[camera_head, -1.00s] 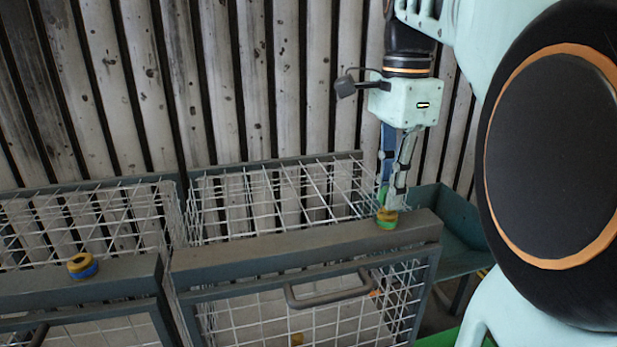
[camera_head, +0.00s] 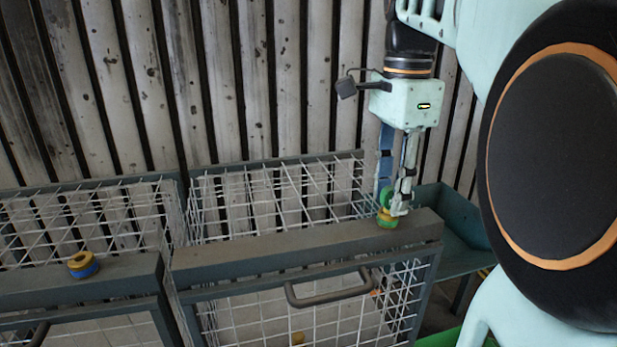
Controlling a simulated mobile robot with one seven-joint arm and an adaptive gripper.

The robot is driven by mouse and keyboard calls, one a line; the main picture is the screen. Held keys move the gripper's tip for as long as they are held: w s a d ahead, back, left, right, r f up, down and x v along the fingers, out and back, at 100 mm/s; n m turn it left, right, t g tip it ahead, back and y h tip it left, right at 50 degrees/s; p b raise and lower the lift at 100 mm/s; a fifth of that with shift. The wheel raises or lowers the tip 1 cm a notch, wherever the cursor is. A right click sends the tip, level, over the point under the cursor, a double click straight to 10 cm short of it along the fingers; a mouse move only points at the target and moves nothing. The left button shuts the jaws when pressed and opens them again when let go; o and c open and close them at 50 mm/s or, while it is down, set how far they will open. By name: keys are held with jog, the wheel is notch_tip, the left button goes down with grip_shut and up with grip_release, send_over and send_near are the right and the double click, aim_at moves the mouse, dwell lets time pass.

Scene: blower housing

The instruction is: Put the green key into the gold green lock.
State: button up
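The gold green lock (camera_head: 387,221) sits on top of the dark grey beam of the middle wire cage, near its right end. It is a small gold and green ring-shaped piece. The green key (camera_head: 384,197) stands right above the lock, at my fingertips. It looks as if it meets the lock's top, but how deep it sits is hidden. My gripper (camera_head: 392,201) points straight down over the lock, its fingers on either side of the key. One fingertip is partly hidden by the key, and I cannot see whether the fingers press on it.
A gold and blue lock (camera_head: 83,264) sits on the left cage's beam (camera_head: 125,276). The middle cage (camera_head: 300,200) has a grey door handle (camera_head: 328,292). A dark green bin (camera_head: 455,225) stands to the right. A slatted wall (camera_head: 230,90) rises behind.

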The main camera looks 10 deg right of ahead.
jog(key=shift+r, duration=3.75)
